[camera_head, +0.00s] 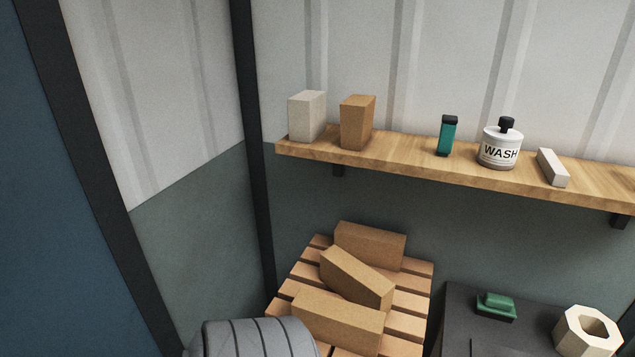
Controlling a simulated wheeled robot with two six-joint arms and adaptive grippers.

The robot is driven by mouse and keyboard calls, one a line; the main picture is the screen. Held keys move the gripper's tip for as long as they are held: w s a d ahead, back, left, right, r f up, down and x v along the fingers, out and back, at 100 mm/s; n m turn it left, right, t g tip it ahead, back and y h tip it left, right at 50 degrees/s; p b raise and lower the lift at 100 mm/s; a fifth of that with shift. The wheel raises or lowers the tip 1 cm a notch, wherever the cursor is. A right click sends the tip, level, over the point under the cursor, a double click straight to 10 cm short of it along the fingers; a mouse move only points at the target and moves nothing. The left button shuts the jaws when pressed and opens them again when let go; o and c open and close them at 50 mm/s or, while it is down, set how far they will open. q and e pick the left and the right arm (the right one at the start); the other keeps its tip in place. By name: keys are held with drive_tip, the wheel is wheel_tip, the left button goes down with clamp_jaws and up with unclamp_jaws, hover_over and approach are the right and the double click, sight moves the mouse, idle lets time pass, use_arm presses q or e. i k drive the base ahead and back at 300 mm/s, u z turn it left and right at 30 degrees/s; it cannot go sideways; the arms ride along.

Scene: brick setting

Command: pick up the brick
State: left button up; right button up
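Three tan bricks lie on a slatted wooden pallet at the lower middle. The back brick (370,245) lies along the far side. The middle brick (356,279) lies at a slant and appears to touch its neighbours. The front brick (337,318) lies nearest me. An orange-brown upright block (357,122) and a pale grey upright block (306,116) stand on the wall shelf's left end. Neither my left nor my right gripper shows.
The wooden shelf (400,164) also holds a teal item (447,136), a WASH bottle (499,148) and a white bar (552,167). A dark surface (458,312) at right bears a green object (496,306) and a cream hexagonal ring (588,334). A grey ribbed object (255,338) stands before the pallet (412,301).

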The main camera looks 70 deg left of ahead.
sight(356, 282)
drive_tip(key=k, duration=0.45)
drive_tip(key=u, duration=1)
